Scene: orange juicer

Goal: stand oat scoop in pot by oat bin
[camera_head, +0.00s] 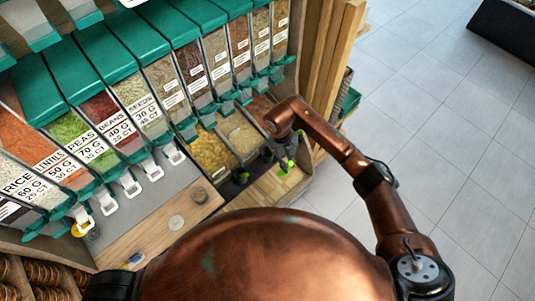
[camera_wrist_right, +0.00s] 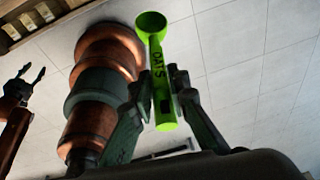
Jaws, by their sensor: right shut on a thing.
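The bright green oat scoop (camera_wrist_right: 158,75) is marked "OATS" in the right wrist view. My right gripper (camera_wrist_right: 160,100) is shut on its handle, and the scoop's bowl is at the top of that view. In the head view my right gripper (camera_head: 287,155) is over the right end of the wooden counter, and a little of the green scoop (camera_head: 284,166) shows by it. My left gripper (camera_wrist_right: 24,82) shows at the left of the right wrist view, empty with its fingers apart. I cannot surely tell which item is the pot or which open bin holds oats.
Open bins (camera_head: 211,152) of yellow and pale food lie left of my right gripper. A row of labelled dispensers (camera_head: 110,122) with green lids stands behind. Tiled floor is clear at right.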

